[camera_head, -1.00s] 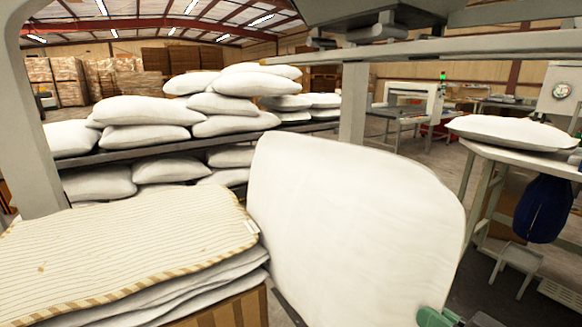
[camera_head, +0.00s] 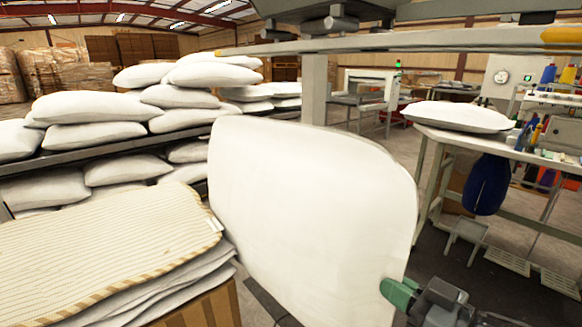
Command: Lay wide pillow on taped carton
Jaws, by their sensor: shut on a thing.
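A large white wide pillow (camera_head: 305,215) stands nearly upright in the middle of the view, its flat face toward me. My gripper (camera_head: 398,292), with green fingers, is shut on the pillow's lower right edge. The far finger is hidden behind the pillow. A brown carton (camera_head: 212,306) shows at the lower left, below a stack of flat white and cream striped covers (camera_head: 100,250). I cannot tell if this is the taped carton; no tape is clear on it. The pillow's left edge is close beside the stack, and I cannot tell if they touch.
White pillows (camera_head: 95,106) are piled on a rack (camera_head: 75,158) at the left. Another white pillow (camera_head: 459,116) lies on a table (camera_head: 545,155) at the right. A grey beam (camera_head: 420,43) crosses above. Open floor shows at the lower right.

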